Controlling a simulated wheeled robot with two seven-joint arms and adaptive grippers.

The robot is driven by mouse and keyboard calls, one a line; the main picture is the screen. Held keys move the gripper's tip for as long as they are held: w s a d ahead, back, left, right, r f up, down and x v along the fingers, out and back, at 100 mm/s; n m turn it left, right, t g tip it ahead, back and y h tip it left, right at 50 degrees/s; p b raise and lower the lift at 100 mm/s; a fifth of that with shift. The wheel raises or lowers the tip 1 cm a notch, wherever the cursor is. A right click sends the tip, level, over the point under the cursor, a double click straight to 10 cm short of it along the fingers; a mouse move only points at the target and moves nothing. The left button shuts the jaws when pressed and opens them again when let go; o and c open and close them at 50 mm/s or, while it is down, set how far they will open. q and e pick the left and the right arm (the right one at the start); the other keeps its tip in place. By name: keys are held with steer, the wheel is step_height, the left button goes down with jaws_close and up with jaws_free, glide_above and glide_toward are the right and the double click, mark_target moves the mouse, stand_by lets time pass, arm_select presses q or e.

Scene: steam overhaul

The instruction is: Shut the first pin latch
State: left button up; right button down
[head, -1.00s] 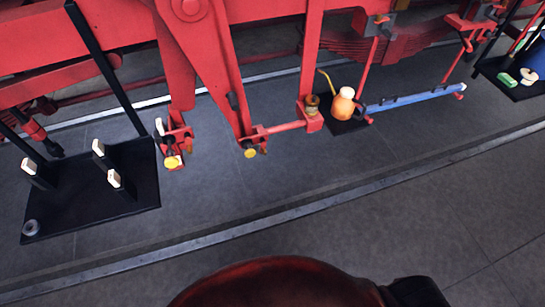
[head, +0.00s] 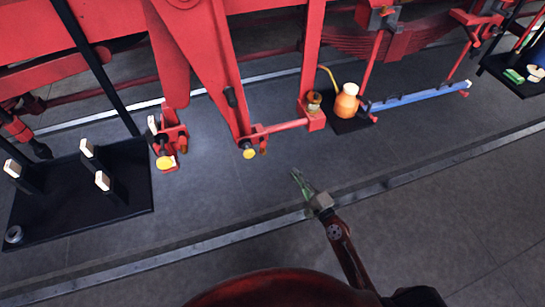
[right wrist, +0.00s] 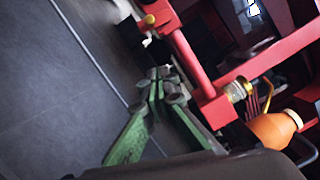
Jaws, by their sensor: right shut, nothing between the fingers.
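Two red brackets with round yellow pin heads hang below the red rods, the left pin (head: 165,162) and the right pin (head: 249,153) in the head view. A small pale tab (head: 152,124) stands up beside the left pin; which pin carries the first latch, and whether it is shut, I cannot tell. My right gripper (head: 301,183) is shut and empty, over the floor to the right of and below the right pin, clearly apart from it. In the right wrist view its green fingers meet (right wrist: 162,85), with a yellow knob (right wrist: 150,19) beyond. My left gripper is out of view.
A black tray (head: 130,212) with white-topped posts and a grey ring (head: 14,234) lies at the left. An orange oil can (head: 346,104), an amber cup (head: 314,101) and a blue bar (head: 415,96) are to the right. A rail (head: 220,233) crosses the floor.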

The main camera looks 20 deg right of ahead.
mark_target(264, 149)
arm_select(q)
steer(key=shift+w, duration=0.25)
arm_select(e)
steer(key=shift+w, duration=0.1)
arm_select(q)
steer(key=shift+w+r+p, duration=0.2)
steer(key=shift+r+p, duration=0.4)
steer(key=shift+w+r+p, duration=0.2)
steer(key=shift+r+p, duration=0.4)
arm_select(e)
steer(key=w+a+r, duration=0.2)
steer(key=w+a, duration=0.4)
steer(key=w, duration=0.3)
steer(key=shift+w+a, duration=0.2)
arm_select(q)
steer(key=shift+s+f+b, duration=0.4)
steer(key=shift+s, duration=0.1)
arm_select(e)
steer(key=shift+a+f+m, duration=0.15)
steer(key=shift+m, duration=0.35)
